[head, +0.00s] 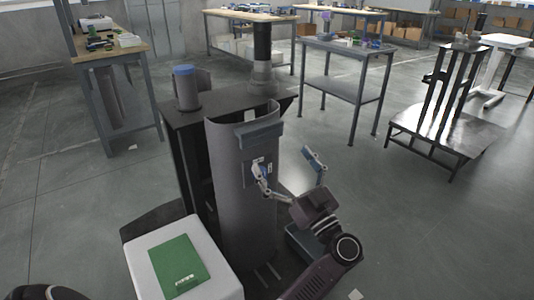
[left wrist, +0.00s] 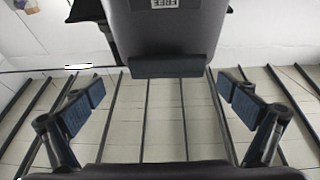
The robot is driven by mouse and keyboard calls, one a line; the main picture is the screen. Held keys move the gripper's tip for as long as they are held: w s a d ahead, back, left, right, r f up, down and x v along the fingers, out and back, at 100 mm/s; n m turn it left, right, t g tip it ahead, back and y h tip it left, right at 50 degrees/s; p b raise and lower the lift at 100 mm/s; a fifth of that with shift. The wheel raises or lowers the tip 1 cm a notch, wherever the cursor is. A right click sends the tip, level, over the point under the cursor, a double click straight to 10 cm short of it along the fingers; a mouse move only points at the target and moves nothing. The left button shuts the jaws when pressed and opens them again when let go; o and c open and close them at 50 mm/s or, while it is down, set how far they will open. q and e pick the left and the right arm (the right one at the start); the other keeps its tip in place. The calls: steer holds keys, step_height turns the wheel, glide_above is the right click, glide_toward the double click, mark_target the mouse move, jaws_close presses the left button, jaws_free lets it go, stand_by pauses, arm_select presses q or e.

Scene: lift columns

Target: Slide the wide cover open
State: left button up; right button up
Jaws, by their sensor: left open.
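The wide cover (head: 240,215) is a tall, curved grey panel standing upright around the lift column in the head view. A dark bar-shaped grip (head: 262,134) sticks out near its top, and a small label is on its face. My left gripper (head: 284,163) is open, its two fingers spread, in front of the cover's right side. In the left wrist view the fingers (left wrist: 162,108) are wide apart and empty. The cover's dark panel (left wrist: 165,30) and its grip (left wrist: 167,66) lie ahead between them, with a visible gap. My right gripper is not in view.
A dark bench top (head: 215,103) behind the cover carries a grey cylinder with a blue lid (head: 186,90). A green book-like item (head: 180,265) lies at lower left. A steel table (head: 345,85) and a slatted rack (head: 440,125) stand behind.

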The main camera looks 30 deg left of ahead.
mark_target(264, 138)
arm_select(q)
steer(key=shift+n+g, duration=0.3)
steer(key=shift+g, duration=0.1)
steer(key=x, duration=0.5)
steer(key=s+x, duration=0.1)
steer(key=x, duration=0.2)
steer(key=shift+w+a+r, duration=0.1)
steer(key=shift+a+r, duration=0.05)
steer(key=shift+a, duration=0.05)
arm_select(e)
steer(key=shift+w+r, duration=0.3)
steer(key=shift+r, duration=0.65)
